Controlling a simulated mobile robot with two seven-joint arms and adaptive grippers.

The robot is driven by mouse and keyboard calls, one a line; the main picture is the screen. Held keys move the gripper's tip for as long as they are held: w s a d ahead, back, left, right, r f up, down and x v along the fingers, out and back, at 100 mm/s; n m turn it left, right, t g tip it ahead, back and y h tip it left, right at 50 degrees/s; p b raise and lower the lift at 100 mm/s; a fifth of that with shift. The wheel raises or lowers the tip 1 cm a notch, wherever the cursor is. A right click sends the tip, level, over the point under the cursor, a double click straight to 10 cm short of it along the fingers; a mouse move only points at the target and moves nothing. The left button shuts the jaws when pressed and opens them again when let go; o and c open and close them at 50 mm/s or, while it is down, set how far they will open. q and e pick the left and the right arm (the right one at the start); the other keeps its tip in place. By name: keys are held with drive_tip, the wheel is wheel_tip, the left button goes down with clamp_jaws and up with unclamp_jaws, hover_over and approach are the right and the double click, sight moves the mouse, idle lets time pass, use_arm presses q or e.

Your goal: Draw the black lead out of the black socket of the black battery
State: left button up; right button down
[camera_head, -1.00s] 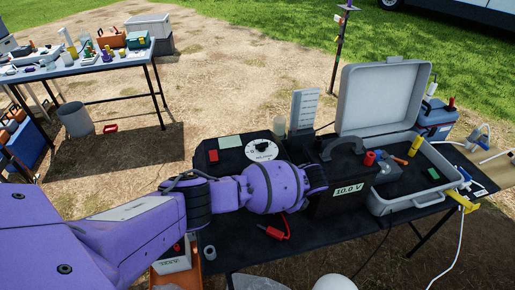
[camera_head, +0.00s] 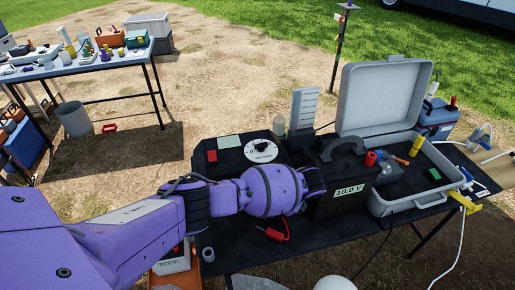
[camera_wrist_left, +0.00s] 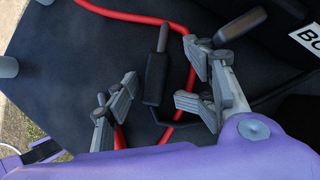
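The black battery (camera_head: 327,205) is a black box with a handle and a 10.0 V display, standing on the dark table. My left gripper (camera_head: 316,184) is at its left side in the head view, its fingers mostly hidden by my arm. In the left wrist view my left gripper (camera_wrist_left: 153,92) is open, its fingers on either side of a black plug (camera_wrist_left: 155,78) with gaps between. A black cable (camera_wrist_left: 270,98) runs from that plug to the right. I cannot tell whether the plug sits in a socket; the black socket is not distinguishable. My right gripper is not in view.
A red lead (camera_wrist_left: 184,60) loops around the black plug, and a red clip (camera_head: 274,234) lies in front of my arm. A box with a dial (camera_head: 240,152) stands behind it. An open grey case (camera_head: 415,203) is right of the battery.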

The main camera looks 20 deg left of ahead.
use_arm(q)
drive_tip(key=shift+s+d+f, duration=0.45)
drive_tip(key=shift+s+f, duration=0.1)
drive_tip(key=shift+s, duration=0.1)
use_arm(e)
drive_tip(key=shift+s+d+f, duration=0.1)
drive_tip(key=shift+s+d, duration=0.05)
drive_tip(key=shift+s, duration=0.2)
use_arm(q)
drive_tip(key=shift+w+d+r, duration=0.1)
drive_tip(key=shift+w+r, duration=0.05)
drive_tip(key=shift+w, duration=0.05)
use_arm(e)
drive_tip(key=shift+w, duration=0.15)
use_arm(q)
drive_tip(key=shift+w+r, duration=0.1)
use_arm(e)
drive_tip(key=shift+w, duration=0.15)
use_arm(q)
drive_tip(key=shift+w+r, duration=0.1)
drive_tip(key=shift+r, duration=0.1)
wheel_tip(320, 180, up, 10)
drive_tip(key=shift+f, duration=0.1)
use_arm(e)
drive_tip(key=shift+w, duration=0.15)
